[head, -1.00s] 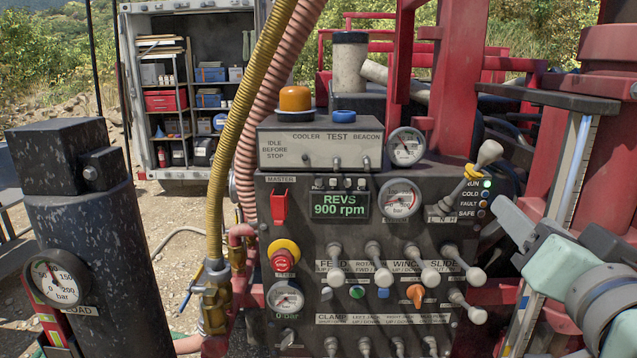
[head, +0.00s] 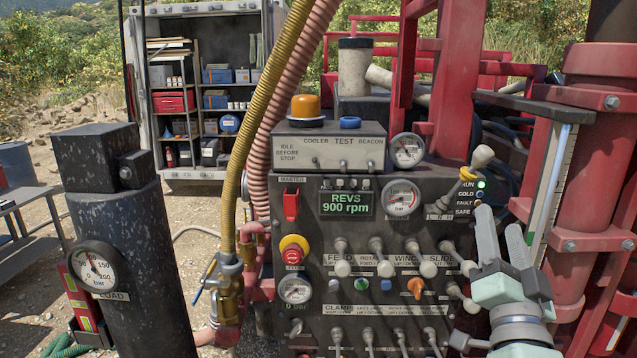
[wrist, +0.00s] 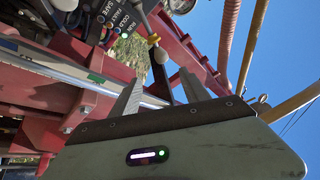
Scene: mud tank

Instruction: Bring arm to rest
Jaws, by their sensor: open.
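My gripper (head: 501,236) is at the right of the control panel (head: 318,240) in the head view, fingers pointing up. Its two grey fingers are apart with nothing between them. The fingertips are just below the lever with the white knob and yellow collar (head: 468,173); I cannot tell whether they touch anything. In the wrist view the fingers (wrist: 162,88) also stand apart, with the lever knob (wrist: 160,56) seen beyond them. My forearm hides the panel's lower right corner.
Several white-knobbed levers (head: 428,268) project from the panel beside my gripper. A red mast (head: 575,180) and a scale bar (head: 549,185) stand close on the right. A black post with a load gauge (head: 99,268) stands at left. Hoses (head: 262,110) hang behind.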

